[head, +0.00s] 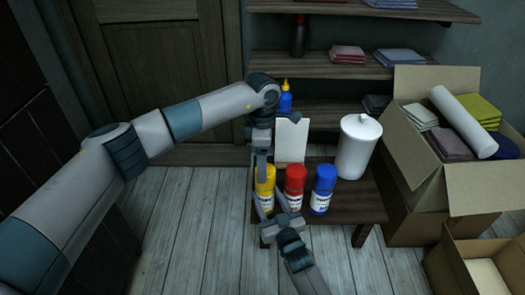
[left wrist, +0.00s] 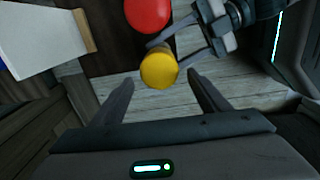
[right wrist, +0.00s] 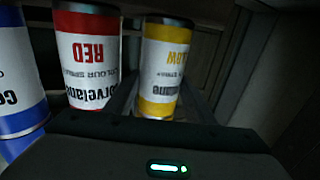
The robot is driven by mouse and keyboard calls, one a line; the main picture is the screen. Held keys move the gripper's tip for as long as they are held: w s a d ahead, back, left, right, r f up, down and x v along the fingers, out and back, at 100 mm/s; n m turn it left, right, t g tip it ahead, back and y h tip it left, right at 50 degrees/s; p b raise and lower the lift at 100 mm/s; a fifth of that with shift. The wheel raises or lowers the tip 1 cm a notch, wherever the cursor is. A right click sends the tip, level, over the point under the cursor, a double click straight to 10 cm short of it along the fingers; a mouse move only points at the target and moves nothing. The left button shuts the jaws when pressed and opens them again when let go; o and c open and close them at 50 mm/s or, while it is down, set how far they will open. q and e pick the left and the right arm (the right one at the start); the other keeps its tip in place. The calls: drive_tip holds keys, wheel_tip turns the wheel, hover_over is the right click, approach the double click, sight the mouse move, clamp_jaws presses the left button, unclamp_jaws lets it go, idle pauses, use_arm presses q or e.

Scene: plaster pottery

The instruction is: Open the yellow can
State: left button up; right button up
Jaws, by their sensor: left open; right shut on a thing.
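The yellow can (head: 266,188) stands upright at the left front of the small dark table, with its yellow cap on. My right gripper (head: 271,204) is shut on its lower part from the front; the right wrist view shows the can (right wrist: 161,68) upside down between the fingers. My left gripper (head: 262,163) points down above the can, partly hiding it. In the left wrist view the yellow cap (left wrist: 159,68) lies between and a little beyond the open left fingertips, apart from both.
A red can (head: 295,183) stands close to the right of the yellow one, then a blue can (head: 323,188). Behind are a white card (head: 292,140), a blue bottle (head: 285,102) and a white lidded jar (head: 357,146). Open cardboard boxes (head: 420,150) stand at the right.

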use_arm(q)
drive_tip(key=shift+f, duration=2.1)
drive_tip(key=shift+c, duration=0.6)
drive_tip(key=c, duration=1.2)
drive_tip(key=shift+o, duration=0.2)
drive_tip(key=shift+r, duration=0.2)
drive_tip(key=shift+r, duration=0.75)
drive_tip(key=shift+r, duration=0.25)
